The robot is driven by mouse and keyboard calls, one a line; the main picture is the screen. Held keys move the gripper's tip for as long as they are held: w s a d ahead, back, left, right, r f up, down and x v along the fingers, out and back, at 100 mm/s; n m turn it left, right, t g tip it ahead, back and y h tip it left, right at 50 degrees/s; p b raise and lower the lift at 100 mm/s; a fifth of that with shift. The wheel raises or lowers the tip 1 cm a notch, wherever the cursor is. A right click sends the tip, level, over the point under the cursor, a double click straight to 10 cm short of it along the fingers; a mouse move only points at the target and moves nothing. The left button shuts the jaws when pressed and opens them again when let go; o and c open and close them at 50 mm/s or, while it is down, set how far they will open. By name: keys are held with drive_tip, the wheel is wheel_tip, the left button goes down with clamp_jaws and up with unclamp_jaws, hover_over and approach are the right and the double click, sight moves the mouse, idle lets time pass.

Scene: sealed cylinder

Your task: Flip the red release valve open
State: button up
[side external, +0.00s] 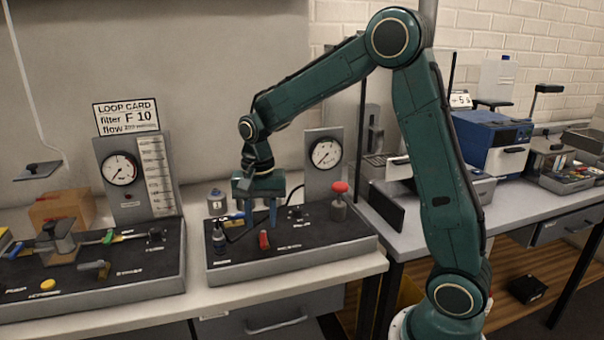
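A small red upright piece (264,239), which looks like the red release valve, stands on the dark-topped panel (320,253) in the middle of the bench. A round red knob (340,187) sits on a grey cylinder at the panel's right; I cannot tell for sure which red part is the valve. My gripper (261,222) points down over the panel, its two blue-green fingers apart with nothing seen between them. It is just above and behind the small red piece in this view. Whether they touch cannot be told.
A black fitting (219,238) stands left of my gripper, with a dark thin line beside it. A gauge (325,153) rises behind the panel. Another panel (95,265) with levers lies left, below a card reading LOOP CARD (127,116). The bench's front strip is clear.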

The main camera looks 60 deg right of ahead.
sight(263, 240)
drive_tip(key=shift+f, duration=2.35)
clamp_jaws()
